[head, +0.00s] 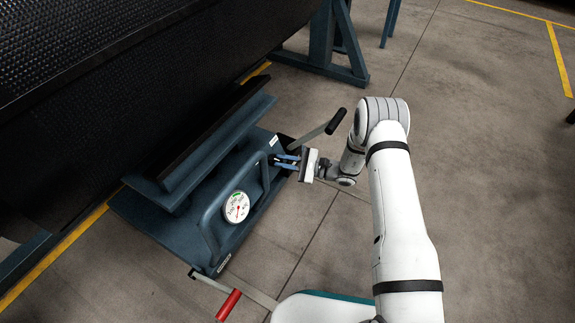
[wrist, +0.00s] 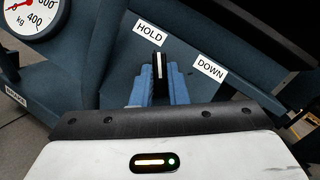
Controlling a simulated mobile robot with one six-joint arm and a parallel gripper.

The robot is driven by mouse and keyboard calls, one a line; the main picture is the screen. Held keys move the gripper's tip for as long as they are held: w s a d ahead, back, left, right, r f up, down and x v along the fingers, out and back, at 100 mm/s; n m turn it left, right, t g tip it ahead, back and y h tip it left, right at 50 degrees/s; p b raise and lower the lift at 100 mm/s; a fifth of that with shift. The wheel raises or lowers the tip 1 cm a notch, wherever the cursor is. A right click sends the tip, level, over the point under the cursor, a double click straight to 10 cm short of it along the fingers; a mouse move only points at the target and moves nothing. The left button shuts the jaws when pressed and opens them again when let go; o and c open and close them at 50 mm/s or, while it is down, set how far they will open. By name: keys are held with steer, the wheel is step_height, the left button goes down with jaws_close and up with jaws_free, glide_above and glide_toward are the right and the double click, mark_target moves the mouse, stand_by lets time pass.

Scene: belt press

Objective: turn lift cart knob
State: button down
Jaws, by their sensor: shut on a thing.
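The lift cart (head: 150,213) is a dark blue unit with a curved bar handle, standing low beside the belt press. Its knob (wrist: 160,65) is black with a white pointer line and sits between the HOLD label (wrist: 150,32) and the DOWN label (wrist: 209,68) in the wrist view. My gripper (head: 285,161) reaches the cart's right side from the right. In the wrist view its blue fingers (wrist: 159,78) are shut on the knob, one on each side. The fingers hide part of the knob. In the head view the knob is too small to make out.
A round gauge (head: 236,207) is on the cart's top. A black-gripped lever (head: 325,128) rises close to my gripper, and a red-gripped lever (head: 228,304) is at the bottom. The black belt (head: 130,60) overhangs the cart. Open floor (head: 480,130) lies at right.

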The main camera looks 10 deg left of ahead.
steer(key=shift+s+a+f+n+g+h, duration=0.15)
steer(key=shift+n+g, duration=0.15)
steer(key=shift+n, duration=0.3)
steer(key=shift+s+d+r+n+g+h, duration=0.15)
steer(key=shift+n+g, duration=0.15)
steer(key=shift+n, duration=0.3)
steer(key=shift+f+b, duration=0.2)
steer(key=shift+b, duration=0.1)
steer(key=c, duration=1.5)
jaws_free()
steer(key=shift+r, duration=0.1)
steer(key=shift+o, duration=0.3)
steer(key=shift+w, duration=0.15)
steer(key=d+p, duration=0.2)
steer(key=d, duration=0.5)
steer(key=shift+w+d, duration=0.3)
steer(key=shift+d, duration=0.05)
